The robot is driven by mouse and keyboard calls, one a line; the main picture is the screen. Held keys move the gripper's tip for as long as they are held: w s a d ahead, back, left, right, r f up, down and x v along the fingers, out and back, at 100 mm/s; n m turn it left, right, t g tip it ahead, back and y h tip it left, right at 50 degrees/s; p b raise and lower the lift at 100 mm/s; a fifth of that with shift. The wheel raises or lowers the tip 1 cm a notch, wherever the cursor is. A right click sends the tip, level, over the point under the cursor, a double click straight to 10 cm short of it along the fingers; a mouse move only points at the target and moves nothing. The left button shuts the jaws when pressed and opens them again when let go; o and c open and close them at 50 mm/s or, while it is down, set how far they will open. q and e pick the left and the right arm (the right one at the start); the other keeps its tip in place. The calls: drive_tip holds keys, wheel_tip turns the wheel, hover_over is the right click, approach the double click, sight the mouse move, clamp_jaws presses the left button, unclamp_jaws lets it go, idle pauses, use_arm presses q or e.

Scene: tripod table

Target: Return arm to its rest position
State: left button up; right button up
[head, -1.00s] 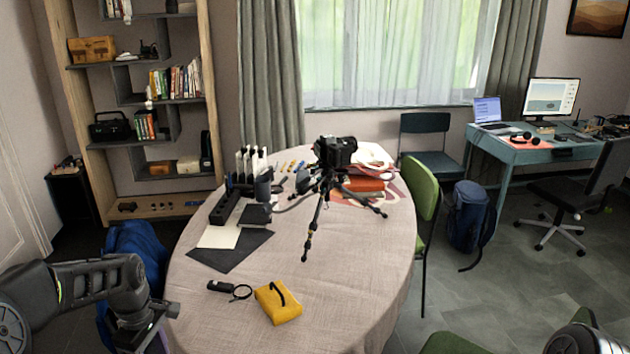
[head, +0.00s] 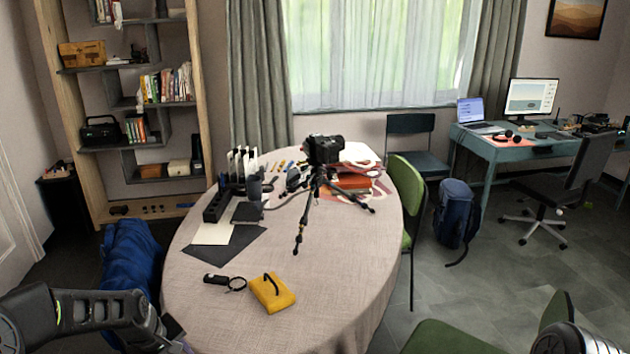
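My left arm comes in at the bottom left, beside the table's left edge. Its gripper (head: 172,328) is mostly cut off by the bottom of the picture, so I cannot see whether it is open or shut. Only a small piece of my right arm shows at the bottom right corner, and its gripper is out of the picture. The round table (head: 345,268) has a light cloth. A black camera on a tripod (head: 313,190) stands on it, well apart from my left arm.
A yellow pouch (head: 268,293) and a magnifying glass (head: 236,285) lie near the table's front. Dark sheets (head: 232,248) and a power strip (head: 215,205) lie at the left. A blue bag (head: 130,262) stands left of the table. Green chairs (head: 405,190) stand at the right.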

use_arm(q)
drive_tip(key=s+d+f+m+h, duration=0.1)
drive_tip(key=s+d+f+m, duration=0.2)
drive_tip(key=d+f, duration=0.4)
drive_tip(key=s+d+f+m+h, duration=0.1)
drive_tip(key=s+d+f+m, duration=0.15)
drive_tip(key=d+f, duration=0.5)
drive_tip(key=s+d+f+m+g, duration=0.1)
drive_tip(key=s+d+f+m, duration=0.1)
drive_tip(key=s+d, duration=0.5)
drive_tip(key=s+d+f+m+g+h, duration=0.1)
drive_tip(key=s+d+f, duration=0.3)
drive_tip(key=s+d, duration=0.4)
drive_tip(key=s+m, duration=0.1)
drive_tip(key=s, duration=0.3)
drive_tip(key=shift+s+d+f+g+h, duration=0.2)
drive_tip(key=shift+d+g+h, duration=0.1)
drive_tip(key=shift+g, duration=0.1)
